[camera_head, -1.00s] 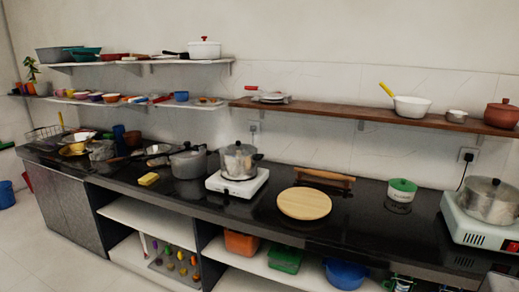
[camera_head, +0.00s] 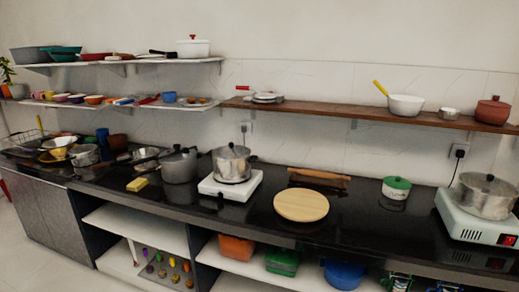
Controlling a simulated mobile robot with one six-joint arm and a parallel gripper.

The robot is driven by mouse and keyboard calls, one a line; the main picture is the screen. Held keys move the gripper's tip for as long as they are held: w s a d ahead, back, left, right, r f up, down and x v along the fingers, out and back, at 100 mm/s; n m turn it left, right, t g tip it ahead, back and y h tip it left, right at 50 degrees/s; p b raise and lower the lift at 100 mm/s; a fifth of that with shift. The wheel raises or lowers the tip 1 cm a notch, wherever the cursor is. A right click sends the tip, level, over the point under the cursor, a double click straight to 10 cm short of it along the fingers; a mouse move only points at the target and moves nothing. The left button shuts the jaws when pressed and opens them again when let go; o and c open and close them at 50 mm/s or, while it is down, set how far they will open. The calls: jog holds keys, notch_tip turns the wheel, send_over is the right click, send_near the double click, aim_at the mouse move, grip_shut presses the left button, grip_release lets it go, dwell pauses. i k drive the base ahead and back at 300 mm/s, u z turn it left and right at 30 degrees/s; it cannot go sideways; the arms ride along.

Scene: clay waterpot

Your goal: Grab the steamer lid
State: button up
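Several lidded pots are in view, and I cannot tell which one is the steamer. Another silver pot with a lid (camera_head: 231,151) stands on a white burner left of the middle. A grey pot with a lid (camera_head: 178,151) stands to its left. My gripper is not in view.
The dark counter (camera_head: 346,225) holds a round wooden board (camera_head: 301,205), a rolling pin (camera_head: 318,180) and a green-lidded pot (camera_head: 396,188). A wooden shelf (camera_head: 345,111) with pans runs above.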

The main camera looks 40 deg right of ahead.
aim_at(239, 154)
jog(key=z, duration=0.85)
jog(key=k, duration=1)
jog(key=i, duration=0.95)
